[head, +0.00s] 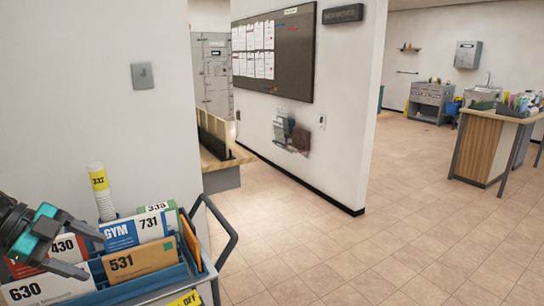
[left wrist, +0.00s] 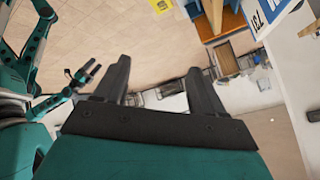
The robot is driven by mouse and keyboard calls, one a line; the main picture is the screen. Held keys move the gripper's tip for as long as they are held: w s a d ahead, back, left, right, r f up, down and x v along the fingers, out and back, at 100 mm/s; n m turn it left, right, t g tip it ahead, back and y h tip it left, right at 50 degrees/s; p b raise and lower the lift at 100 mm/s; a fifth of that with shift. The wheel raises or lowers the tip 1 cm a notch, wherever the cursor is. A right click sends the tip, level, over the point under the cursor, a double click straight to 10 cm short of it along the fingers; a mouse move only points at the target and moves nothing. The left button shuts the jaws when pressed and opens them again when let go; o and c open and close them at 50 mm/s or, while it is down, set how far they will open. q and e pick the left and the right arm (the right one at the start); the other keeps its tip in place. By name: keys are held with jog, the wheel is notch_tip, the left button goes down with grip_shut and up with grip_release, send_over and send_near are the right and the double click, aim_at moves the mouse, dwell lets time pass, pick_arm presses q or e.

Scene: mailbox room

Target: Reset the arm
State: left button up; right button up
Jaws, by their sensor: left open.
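My left gripper (head: 95,257) comes in from the left edge of the head view, over the left end of a cart's blue mail bin. Its fingers are apart, with no item held between them. In the left wrist view the two dark fingers (left wrist: 160,80) are spread and the gap between them is empty. What seems to be my right gripper (left wrist: 88,76) shows small at the left of that view, and its jaw opening is too small to judge. It is not in the head view.
The mail bin (head: 150,282) holds several numbered parcels, including an orange 531 box (head: 138,261) and a white 630 box (head: 45,289). A tube marked 332 (head: 103,190) stands behind them. The cart handle (head: 222,228) is at right. Tiled floor beyond is clear.

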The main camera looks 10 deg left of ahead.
pick_arm(q)
jog(key=s+d+f+n+t+y, duration=0.1)
jog(key=s+d+f+n+t, duration=0.15)
jog(key=f, duration=0.35)
jog(key=s+d+f+n+t+y, duration=0.1)
jog(key=s+f+n+t, duration=0.2)
jog(key=f, duration=0.4)
jog(key=s+d+f+n+t+y, duration=0.1)
jog(key=d+f+n+t, duration=0.1)
jog(key=f+n+t, duration=0.3)
jog(key=s+d+f+n+g+y, duration=0.1)
jog(key=s+d+f+n+g, duration=0.1)
jog(key=d, duration=0.7)
jog(key=s+d+f+n+g+y, duration=0.1)
jog(key=s+d+f+n+g, duration=0.1)
jog(key=s+d+f, duration=0.3)
jog(key=d+f+n, duration=0.1)
jog(key=d+f, duration=0.1)
jog(key=d, duration=0.2)
jog(key=shift+d+f+y, duration=0.25)
jog(key=shift+d+y, duration=0.05)
jog(key=shift+y, duration=0.1)
